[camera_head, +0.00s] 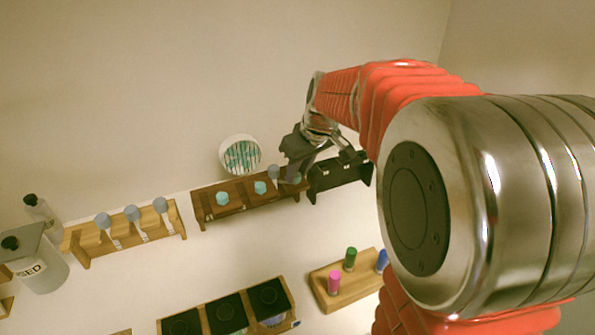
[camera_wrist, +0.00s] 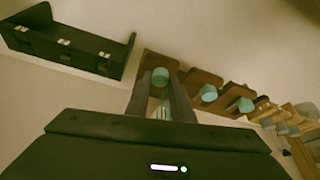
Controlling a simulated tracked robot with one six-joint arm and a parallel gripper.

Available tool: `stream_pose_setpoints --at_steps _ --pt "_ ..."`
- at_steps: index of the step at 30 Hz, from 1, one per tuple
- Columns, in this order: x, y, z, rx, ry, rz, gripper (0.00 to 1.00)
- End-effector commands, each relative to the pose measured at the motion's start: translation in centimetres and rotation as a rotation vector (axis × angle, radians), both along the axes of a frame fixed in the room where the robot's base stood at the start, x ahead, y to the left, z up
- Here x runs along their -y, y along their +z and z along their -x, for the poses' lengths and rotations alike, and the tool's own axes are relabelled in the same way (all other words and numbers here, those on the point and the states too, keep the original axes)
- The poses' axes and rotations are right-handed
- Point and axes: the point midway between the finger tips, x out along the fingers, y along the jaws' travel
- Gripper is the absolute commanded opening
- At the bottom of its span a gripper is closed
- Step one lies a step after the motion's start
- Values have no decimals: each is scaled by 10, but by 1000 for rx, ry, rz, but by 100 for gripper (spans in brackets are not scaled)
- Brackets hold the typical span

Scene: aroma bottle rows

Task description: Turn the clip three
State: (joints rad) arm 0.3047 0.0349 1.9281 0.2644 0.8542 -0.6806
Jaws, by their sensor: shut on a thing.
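A dark brown rack (camera_head: 240,203) by the wall carries a row of teal-topped pieces, which I take to be the clips. Two of them, the left clip (camera_head: 222,198) and the middle clip (camera_head: 260,187), stand clear in the head view. My gripper (camera_head: 292,170) is at the rack's right end, by the third clip. In the wrist view, my gripper (camera_wrist: 162,100) has its fingers either side of the third clip (camera_wrist: 160,76) and is shut on it. The middle clip (camera_wrist: 208,93) and left clip (camera_wrist: 246,105) show beside it. The fingers partly hide the third clip.
A black rack (camera_head: 335,178) stands close to the right of my gripper. A light wooden rack (camera_head: 85,246) with grey-topped pieces is at the left. A wooden block (camera_head: 345,295) with coloured bottles and a dark-topped box row (camera_head: 290,292) stand in front. White surface is free between.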

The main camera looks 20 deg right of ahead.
Motion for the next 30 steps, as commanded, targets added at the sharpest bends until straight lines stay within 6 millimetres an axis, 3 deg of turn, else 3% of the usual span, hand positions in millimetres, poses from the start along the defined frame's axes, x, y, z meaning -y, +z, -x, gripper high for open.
stream_pose_setpoints --at_steps 18,30 --pt "4 1 -2 1 439 1 0" --pt "4 1 -2 1 561 3 0"
